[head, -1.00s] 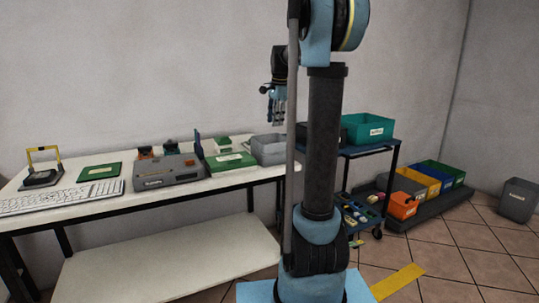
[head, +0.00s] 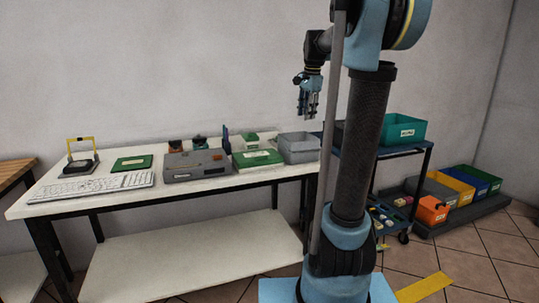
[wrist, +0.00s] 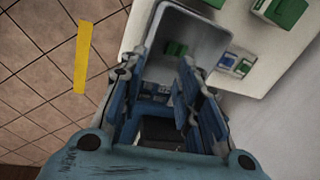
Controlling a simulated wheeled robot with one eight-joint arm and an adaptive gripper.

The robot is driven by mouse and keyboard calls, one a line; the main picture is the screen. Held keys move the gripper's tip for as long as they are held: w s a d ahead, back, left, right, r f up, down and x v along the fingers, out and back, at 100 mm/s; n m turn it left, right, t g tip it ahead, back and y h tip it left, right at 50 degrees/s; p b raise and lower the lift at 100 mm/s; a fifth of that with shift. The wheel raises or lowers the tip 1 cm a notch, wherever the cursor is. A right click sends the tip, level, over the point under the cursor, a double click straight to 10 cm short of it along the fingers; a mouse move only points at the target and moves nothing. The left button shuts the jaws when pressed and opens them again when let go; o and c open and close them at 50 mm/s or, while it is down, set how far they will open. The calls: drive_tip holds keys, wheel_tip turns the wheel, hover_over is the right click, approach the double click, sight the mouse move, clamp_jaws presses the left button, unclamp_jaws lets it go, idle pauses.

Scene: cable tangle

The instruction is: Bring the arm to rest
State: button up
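My arm rises in front of the white workbench (head: 200,183) in the head view, with its upper part folded over to the left. My gripper (head: 308,108) hangs pointing down in the air, above and in front of the grey bin (head: 299,150) at the bench's right end. In the wrist view its two blue fingers (wrist: 157,78) stand apart with nothing visible held between them. Below them lies the grey bin (wrist: 215,40), with a green piece (wrist: 176,48) inside. The fingers partly hide the bin's contents.
The bench holds a keyboard (head: 90,187), a grey device (head: 196,165) and a green box (head: 257,158). A trolley with a teal bin (head: 404,130) stands right of my arm. Coloured bins (head: 452,187) sit on the floor at the right. Air around the gripper is clear.

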drive_tip(key=s+f+n, duration=0.6)
drive_tip(key=s+f, duration=0.8)
drive_tip(key=s, duration=0.3)
drive_tip(key=s+f+n, duration=0.7)
drive_tip(key=s+f, duration=0.6)
drive_tip(key=s, duration=0.5)
drive_tip(key=shift+f+h, duration=0.3)
drive_tip(key=shift+f, duration=0.1)
drive_tip(key=shift+s, duration=0.1)
drive_tip(key=shift+w+f, duration=0.2)
drive_tip(key=shift+w, duration=0.2)
drive_tip(key=shift+c, duration=0.3)
